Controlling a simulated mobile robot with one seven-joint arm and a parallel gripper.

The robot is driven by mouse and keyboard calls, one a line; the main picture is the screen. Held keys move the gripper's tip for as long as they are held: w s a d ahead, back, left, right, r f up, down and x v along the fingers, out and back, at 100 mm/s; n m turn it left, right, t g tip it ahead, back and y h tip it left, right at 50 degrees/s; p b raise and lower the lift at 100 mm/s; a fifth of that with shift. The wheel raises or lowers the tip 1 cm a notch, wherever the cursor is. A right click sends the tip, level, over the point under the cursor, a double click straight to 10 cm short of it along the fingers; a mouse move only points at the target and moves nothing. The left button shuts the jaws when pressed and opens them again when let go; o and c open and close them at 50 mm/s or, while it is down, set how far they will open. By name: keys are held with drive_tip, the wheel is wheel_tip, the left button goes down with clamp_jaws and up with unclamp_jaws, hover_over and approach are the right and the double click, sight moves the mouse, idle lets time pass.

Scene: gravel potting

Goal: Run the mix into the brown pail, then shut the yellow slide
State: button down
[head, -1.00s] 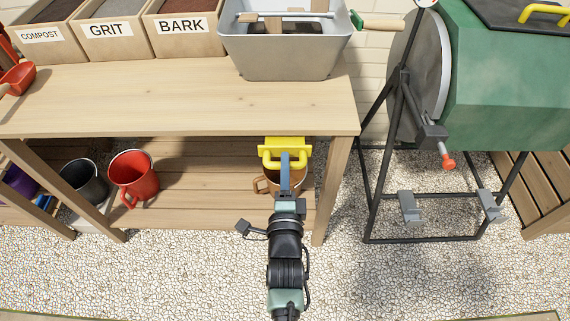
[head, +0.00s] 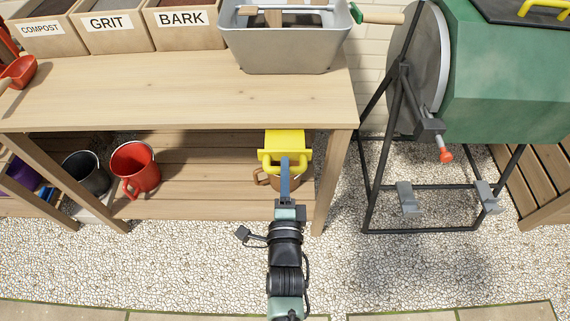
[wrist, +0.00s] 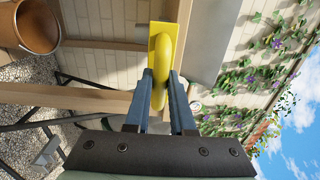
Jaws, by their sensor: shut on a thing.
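The yellow slide (head: 285,140) sticks out from under the front edge of the bench top, its plate showing. My gripper (head: 285,163) is shut on the slide's handle; the wrist view shows my two blue fingers (wrist: 163,78) on either side of the yellow handle (wrist: 166,50). The brown pail (head: 263,178) stands on the lower shelf below the slide, partly hidden by the slide and my gripper. The pail (wrist: 38,25) also shows at the upper left of the wrist view. I cannot see any mix falling, and the pail's contents cannot be made out.
A grey tub (head: 285,55) stands on the bench top (head: 170,95) above the slide. A red pail (head: 140,167) and a dark grey pail (head: 84,175) are at left. A green drum (head: 510,80) on a black frame stands at right. Gravel (head: 180,270) in front is clear.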

sight(282, 154)
drive_tip(key=shift+s, duration=0.2)
drive_tip(key=shift+s+a, duration=0.1)
drive_tip(key=shift+s, duration=0.4)
drive_tip(key=shift+w+a, duration=0.1)
drive_tip(key=shift+w, duration=0.05)
idle(2.6)
drive_tip(key=shift+w+b, duration=0.45)
drive_tip(key=shift+w, duration=0.45)
drive_tip(key=shift+w+b, duration=0.8)
drive_tip(key=shift+w, duration=0.45)
drive_tip(key=shift+w+r+b, duration=0.1)
drive_tip(key=shift+w+b, duration=0.65)
drive_tip(key=shift+a, duration=0.1)
